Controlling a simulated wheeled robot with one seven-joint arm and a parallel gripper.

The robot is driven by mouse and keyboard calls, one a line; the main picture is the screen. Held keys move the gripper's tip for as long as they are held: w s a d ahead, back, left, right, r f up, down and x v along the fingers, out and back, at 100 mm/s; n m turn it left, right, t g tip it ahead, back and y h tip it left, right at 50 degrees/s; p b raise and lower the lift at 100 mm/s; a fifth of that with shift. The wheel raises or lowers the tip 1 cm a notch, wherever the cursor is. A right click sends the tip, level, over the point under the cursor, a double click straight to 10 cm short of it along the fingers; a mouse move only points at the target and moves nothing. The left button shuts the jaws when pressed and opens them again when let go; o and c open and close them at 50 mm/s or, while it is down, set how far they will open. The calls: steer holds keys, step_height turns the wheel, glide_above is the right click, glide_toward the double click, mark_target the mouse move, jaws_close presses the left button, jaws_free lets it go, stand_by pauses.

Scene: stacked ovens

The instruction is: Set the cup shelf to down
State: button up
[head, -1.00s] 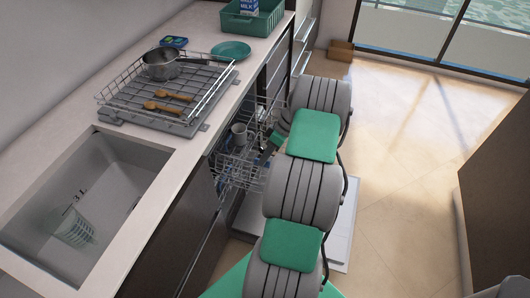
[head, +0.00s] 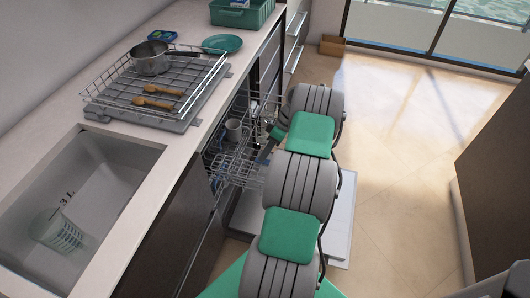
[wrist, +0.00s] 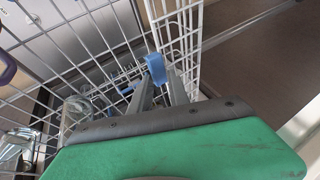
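A narrow white wire panel (wrist: 184,30), which looks like the cup shelf, stands steeply at the side of the dishwasher rack (wrist: 50,52) in the wrist view. My gripper (wrist: 160,78) is close beside it, pointing into the rack. Its grey fingers look apart, with a blue piece at their tips; whether this belongs to the finger or the rack is unclear. I see nothing clearly held. In the head view, the pulled-out rack (head: 228,172) holds a grey mug (head: 233,130). My arm hides the shelf and most of the gripper there.
The open dishwasher door (head: 338,220) lies low beneath my arm. The counter on the left carries a drying rack (head: 150,95) with a pot (head: 150,57), a teal plate (head: 222,43) and a sink (head: 105,170). Open floor lies to the right. Clear glassware (wrist: 76,108) sits in the rack.

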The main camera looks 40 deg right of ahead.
steer(key=shift+o, duration=1.2)
steer(key=shift+d, duration=0.1)
steer(key=p+v, duration=0.2)
steer(key=v, duration=0.5)
steer(key=shift+d+r, duration=0.2)
steer(key=shift+r, duration=0.15)
steer(key=shift+s, duration=0.1)
